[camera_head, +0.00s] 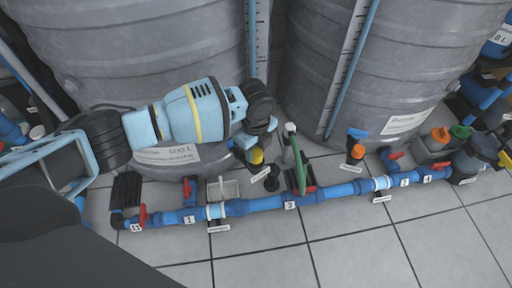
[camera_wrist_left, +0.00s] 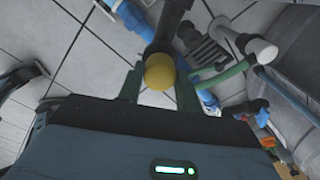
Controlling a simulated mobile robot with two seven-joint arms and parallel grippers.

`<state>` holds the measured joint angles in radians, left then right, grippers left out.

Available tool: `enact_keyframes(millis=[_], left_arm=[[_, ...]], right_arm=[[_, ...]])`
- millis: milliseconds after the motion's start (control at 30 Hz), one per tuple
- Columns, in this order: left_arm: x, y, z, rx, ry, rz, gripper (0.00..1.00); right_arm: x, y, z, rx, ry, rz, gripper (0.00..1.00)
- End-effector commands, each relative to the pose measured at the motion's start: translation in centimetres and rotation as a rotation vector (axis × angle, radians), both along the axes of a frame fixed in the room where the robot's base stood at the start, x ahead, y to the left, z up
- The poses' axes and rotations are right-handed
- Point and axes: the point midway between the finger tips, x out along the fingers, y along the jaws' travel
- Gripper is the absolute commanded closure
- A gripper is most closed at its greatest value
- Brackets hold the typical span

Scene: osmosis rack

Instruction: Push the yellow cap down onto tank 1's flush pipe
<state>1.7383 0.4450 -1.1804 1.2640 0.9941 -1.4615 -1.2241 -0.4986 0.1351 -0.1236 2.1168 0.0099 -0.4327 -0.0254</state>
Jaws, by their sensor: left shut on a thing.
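My left gripper (camera_head: 258,150) comes in from the left in front of the two grey tanks and points down. It is shut on the yellow cap (camera_head: 257,157). The wrist view shows the round cap (camera_wrist_left: 159,72) between the two fingertips (camera_wrist_left: 158,88). A short black upright pipe (camera_head: 272,180), with a small white label at its foot, stands just below and right of the cap in the head view. In the wrist view a dark pipe (camera_wrist_left: 168,25) lies behind the cap. I cannot tell how large the gap between cap and pipe is. My right gripper is not in view.
A blue pipe line (camera_head: 260,204) with red valves and numbered tags runs along the tiled floor. An orange-capped pipe (camera_head: 357,152) is farther right. Tank 1 (camera_head: 150,50) rises behind. The front floor is clear.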

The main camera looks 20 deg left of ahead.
Motion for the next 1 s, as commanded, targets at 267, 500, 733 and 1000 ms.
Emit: enact_keyframes(millis=[267,500,733,1000], left_arm=[[0.01,0.00,0.06,0.000,0.000,0.000,0.85],[0.00,0.00,0.06,0.000,0.000,0.000,0.85],[0.02,0.02,0.13,0.000,-0.001,0.000,0.85],[0.05,0.07,0.03,0.000,0.000,0.000,0.85]], right_arm=[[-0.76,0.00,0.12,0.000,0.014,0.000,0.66],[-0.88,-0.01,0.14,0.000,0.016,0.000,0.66],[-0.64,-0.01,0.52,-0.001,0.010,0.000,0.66],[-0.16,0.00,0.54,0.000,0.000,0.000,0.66]])
